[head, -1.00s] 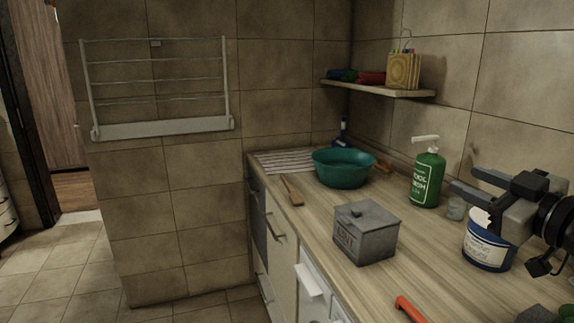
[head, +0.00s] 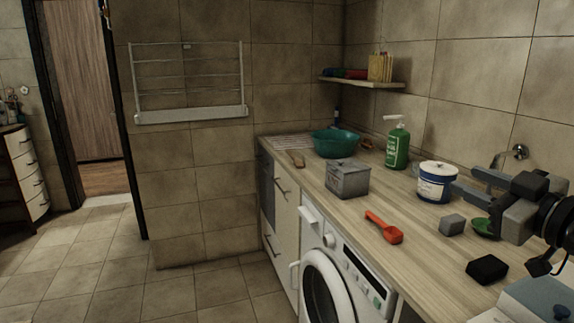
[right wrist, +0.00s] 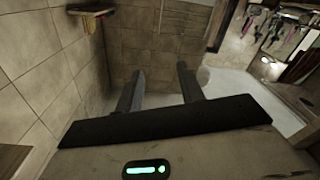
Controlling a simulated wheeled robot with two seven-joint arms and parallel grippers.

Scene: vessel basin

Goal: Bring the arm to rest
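My right gripper (head: 464,180) is at the right of the head view, above the counter and beside the white and blue tub (head: 437,183). Its two fingers are apart and I see nothing between them. The right wrist view also shows the open, empty gripper (right wrist: 160,75), with wall tiles and a pale basin beyond it. My left gripper is not in view.
A washing machine (head: 335,278) stands below. The tiled floor (head: 110,265) at left is clear.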

